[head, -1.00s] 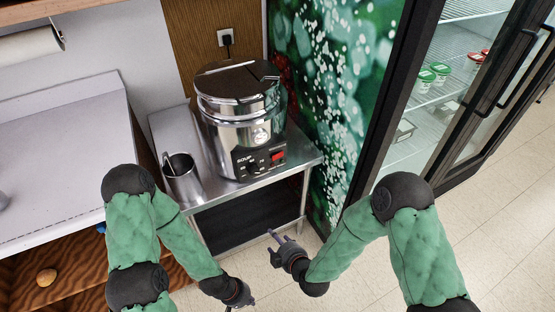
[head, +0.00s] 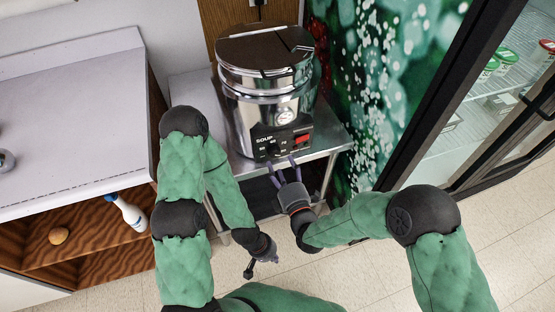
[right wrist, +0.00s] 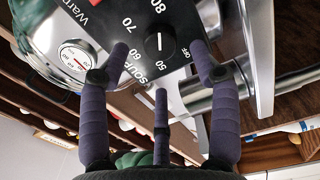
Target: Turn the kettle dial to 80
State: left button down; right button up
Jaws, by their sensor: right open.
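The kettle (head: 262,85) is a shiny steel pot with a dark lid, labelled SOUP. Its black dial (right wrist: 160,44) shows in the right wrist view, with 50, 60, 70, 80 and OFF around it. The dial's white line lies along the direction between 80 and 50; I cannot tell which end points. My right gripper (head: 284,162) is open just in front of the control panel. In the right wrist view its spread purple fingers (right wrist: 158,53) frame the dial, holding nothing; contact is unclear. My left gripper (head: 260,264) hangs lower, empty, its fingers seemingly apart.
The kettle stands on a steel table (head: 335,138). A white counter (head: 70,120) is at the left, with a bottle (head: 130,212) on the wooden shelf below. A glass-door fridge (head: 480,120) stands at the right. The floor in front is clear.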

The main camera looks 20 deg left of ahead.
aim_at(276, 155)
jog(key=shift+b+x, duration=0.5)
jog(key=shift+x, duration=1.65)
jog(key=c, duration=1.2)
